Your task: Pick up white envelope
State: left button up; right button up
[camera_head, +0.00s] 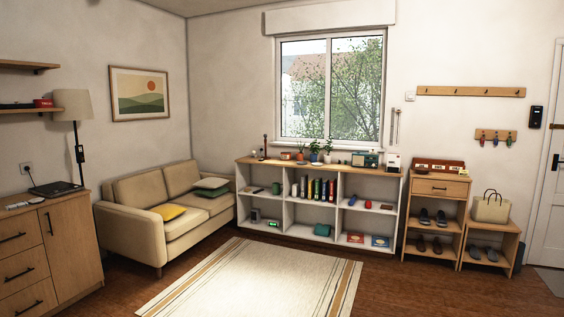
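I cannot make out a white envelope for certain at this distance. A reddish-brown box or rack (438,166) with small pale patches on its front stands on top of the wooden shoe cabinet (440,188) at the right; its contents are too small to tell. A small white upright object (392,162) stands at the right end of the white shelf unit (290,173), and I cannot tell what it is. Neither of my grippers is in view.
A striped rug (255,280) covers the middle floor, which is free of objects. A beige sofa (140,208) stands at the left, behind a wooden cabinet (75,245). A bench (492,235) with a bag (491,208) stands between the shoe cabinet and the door (543,200).

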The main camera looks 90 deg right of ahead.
aim_at(393, 160)
jog(key=z, duration=3.55)
jog(key=i+u, duration=0.1)
jog(key=i, duration=3.2)
jog(key=i+j+z, duration=0.2)
jog(key=i, duration=1.1)
jog(key=l, duration=0.1)
